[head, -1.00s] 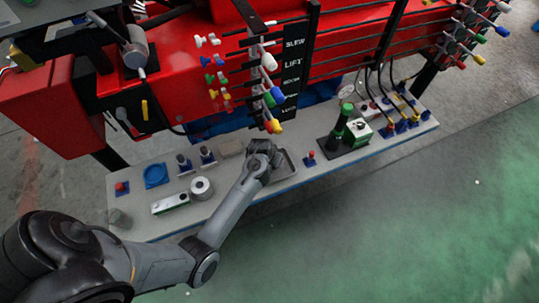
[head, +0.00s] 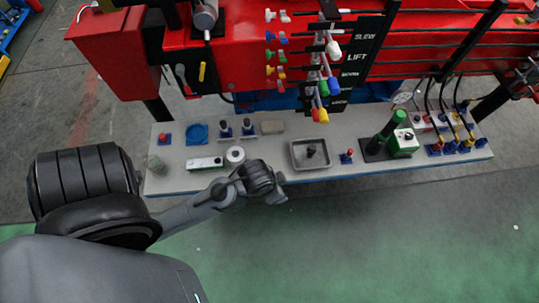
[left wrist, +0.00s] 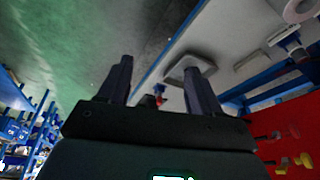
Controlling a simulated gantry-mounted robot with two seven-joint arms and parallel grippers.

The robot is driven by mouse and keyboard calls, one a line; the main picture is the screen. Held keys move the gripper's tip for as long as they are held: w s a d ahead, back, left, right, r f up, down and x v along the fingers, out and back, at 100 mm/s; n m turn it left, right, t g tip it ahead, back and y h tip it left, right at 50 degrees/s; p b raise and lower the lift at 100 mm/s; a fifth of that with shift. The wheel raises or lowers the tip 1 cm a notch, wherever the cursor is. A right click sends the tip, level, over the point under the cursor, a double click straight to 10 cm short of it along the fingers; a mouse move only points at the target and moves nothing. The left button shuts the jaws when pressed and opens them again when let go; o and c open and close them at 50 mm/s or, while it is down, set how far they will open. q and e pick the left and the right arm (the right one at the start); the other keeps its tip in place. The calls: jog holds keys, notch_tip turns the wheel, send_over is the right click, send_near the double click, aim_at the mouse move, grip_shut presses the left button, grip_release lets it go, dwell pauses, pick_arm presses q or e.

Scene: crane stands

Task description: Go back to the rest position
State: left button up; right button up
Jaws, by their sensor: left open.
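My left gripper (head: 279,197) hangs at the front edge of the grey bench (head: 350,176) in the head view, on the near side of a square grey tray. In the left wrist view its two dark fingers (left wrist: 160,72) stand apart with nothing between them. The grey tray (head: 297,163) lies on the bench, apart from the gripper, and holds a small dark knob-like piece (head: 311,151). The tray also shows beyond the fingers in the left wrist view (left wrist: 178,70). My right gripper is in neither current view.
The red crane body (head: 240,55) with hanging coloured levers (head: 323,87) stands behind the bench. The green floor (head: 380,255) in front is clear.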

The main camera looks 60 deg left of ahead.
pick_arm(q)
jog(key=shift+m, duration=0.4)
jog(key=s, duration=0.1)
jog(key=s+d+r, duration=0.2)
jog(key=shift+s+r, duration=0.1)
jog(key=shift+s, duration=0.3)
jog(key=shift+r, duration=0.1)
notch_tip(320, 180, up, 20)
jog(key=p, duration=2.1)
notch_tip(320, 180, down, 52)
jog(key=b, duration=5.2)
jog(key=shift+b, duration=0.3)
jog(key=shift+r, duration=0.15)
